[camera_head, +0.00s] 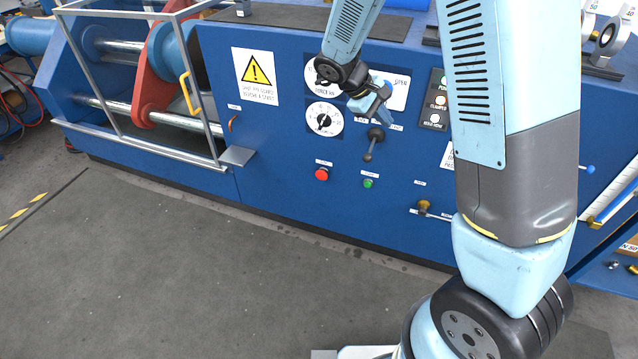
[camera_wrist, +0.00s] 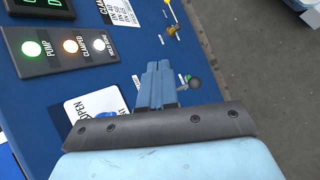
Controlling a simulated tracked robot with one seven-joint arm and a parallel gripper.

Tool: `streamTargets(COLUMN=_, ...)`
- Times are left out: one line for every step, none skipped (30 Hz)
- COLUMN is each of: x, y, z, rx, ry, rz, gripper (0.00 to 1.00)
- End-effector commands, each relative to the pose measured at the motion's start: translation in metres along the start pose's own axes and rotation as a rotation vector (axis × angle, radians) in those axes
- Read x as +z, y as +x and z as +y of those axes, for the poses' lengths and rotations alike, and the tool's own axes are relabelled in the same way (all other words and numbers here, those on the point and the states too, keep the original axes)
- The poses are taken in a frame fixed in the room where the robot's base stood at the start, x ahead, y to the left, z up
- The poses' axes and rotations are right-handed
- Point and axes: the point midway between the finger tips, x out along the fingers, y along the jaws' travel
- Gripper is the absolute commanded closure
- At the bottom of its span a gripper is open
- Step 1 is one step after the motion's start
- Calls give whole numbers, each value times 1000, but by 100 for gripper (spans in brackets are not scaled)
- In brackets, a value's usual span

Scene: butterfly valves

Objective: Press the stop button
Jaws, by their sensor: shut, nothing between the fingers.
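A red button (camera_head: 321,174), which looks like the stop button, sits low on the blue panel (camera_head: 270,150) in the head view. A small green button (camera_head: 368,183) is to its right. My gripper (camera_head: 380,104) is in front of the panel, above and to the right of the red button and apart from it. In the wrist view its fingers (camera_wrist: 158,68) are together with nothing between them. The red button does not show in the wrist view; the gripper and wrist cover part of the panel there.
A black lever (camera_head: 372,144) sticks out just below my gripper; its knob (camera_wrist: 194,82) shows beside the fingers. Two dials (camera_head: 324,120) and a lamp plate (camera_head: 435,100) flank the gripper. A brass-coloured knob (camera_head: 424,206) is lower right. The floor (camera_head: 200,270) before the panel is clear.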

Motion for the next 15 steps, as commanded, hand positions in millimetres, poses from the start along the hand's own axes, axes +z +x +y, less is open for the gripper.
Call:
streamTargets(x=-14, y=7, z=-7, rx=30, ry=-41, rz=-19, gripper=100)
streamTargets(x=-22, y=10, z=-10, rx=49, ry=-62, rz=-28, gripper=100)
streamTargets(x=-32, y=15, z=-14, rx=75, ry=-91, rz=-41, gripper=100)
streamTargets(x=-39, y=19, z=-17, rx=94, ry=-114, rz=-50, gripper=100)
streamTargets(x=-47, y=22, z=-20, rx=114, ry=-136, rz=-59, gripper=100)
streamTargets(x=-56, y=27, z=-25, rx=141, ry=-165, rz=-71, gripper=100)
streamTargets(x=-63, y=30, z=-29, rx=161, ry=-187, rz=-80, gripper=100)
streamTargets(x=-71, y=34, z=-32, rx=182, ry=-209, rz=-88, gripper=100)
streamTargets(x=-80, y=38, z=-37, rx=210, ry=-239, rz=-98, gripper=100)
streamTargets(x=-88, y=42, z=-41, rx=231, ry=-262, rz=-106, gripper=100)
streamTargets(x=-94, y=46, z=-46, rx=252, ry=-285, rz=-114, gripper=100)
streamTargets(x=-104, y=50, z=-51, rx=282, ry=-315, rz=-125, gripper=100)
streamTargets(x=-111, y=54, z=-56, rx=304, ry=-337, rz=-132, gripper=100)
streamTargets(x=-118, y=57, z=-60, rx=327, ry=-360, rz=-139, gripper=100)
streamTargets(x=-127, y=62, z=-66, rx=357, ry=-390, rz=-148, gripper=100)
